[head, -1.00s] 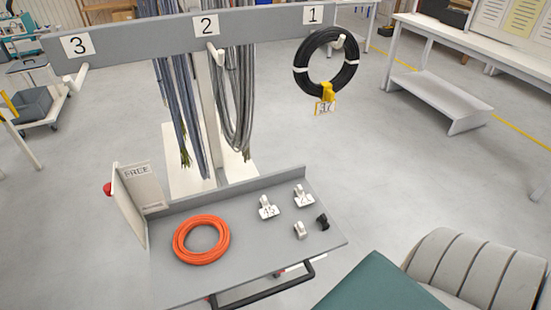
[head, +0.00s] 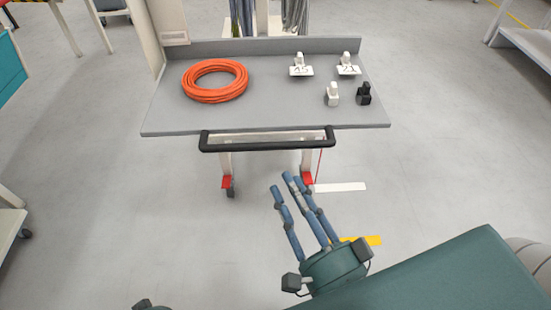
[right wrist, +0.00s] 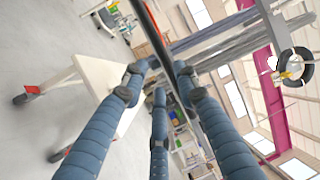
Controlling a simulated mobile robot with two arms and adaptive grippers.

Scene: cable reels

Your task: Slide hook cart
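The hook cart has a grey tabletop (head: 250,110) and a black handle bar (head: 268,143) along its near edge. Its lower frame has wheels (head: 229,188) with red parts. The rack's hook numbers are out of the head view. My right gripper (head: 287,182) is open and empty, its blue fingers pointing up toward the handle, apart from it in the picture. In the right wrist view its spread fingers (right wrist: 160,85) have a dark bar passing behind them. Only a small dark part of what looks like my left gripper (head: 145,304) shows at the bottom edge; its fingers are hidden.
On the cart lie an orange cable coil (head: 215,80), white clips with tags (head: 301,66), a plain white clip (head: 332,94) and a black one (head: 364,94). A black coil (right wrist: 294,67) hangs in the right wrist view.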

